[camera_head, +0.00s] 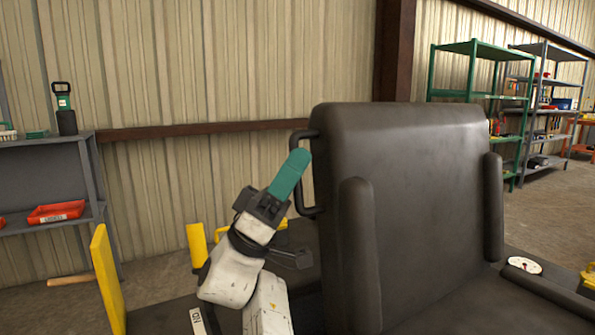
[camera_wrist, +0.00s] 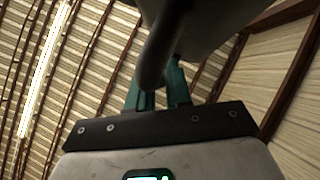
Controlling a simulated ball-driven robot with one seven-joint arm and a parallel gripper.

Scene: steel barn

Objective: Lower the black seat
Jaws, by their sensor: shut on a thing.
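The black seat (camera_head: 422,185) fills the right half of the head view, its tall backrest standing nearly upright between two side armrests. A dark handle (camera_head: 297,143) loops out from the left edge of the backrest. My gripper (camera_head: 297,160) has teal fingers that reach up to this handle and are shut on it. The wrist view shows the two fingers (camera_wrist: 158,82) on either side of the dark handle bar (camera_wrist: 158,55), with the underside of the seat back above. The exact contact at the fingertips is partly hidden in the head view.
A grey shelf (camera_head: 90,165) with a red tray (camera_head: 56,212) stands at the left. A yellow panel (camera_head: 108,278) and a yellow post (camera_head: 197,245) are near my arm. A green rack (camera_head: 475,85) stands at the back right, with open floor before it.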

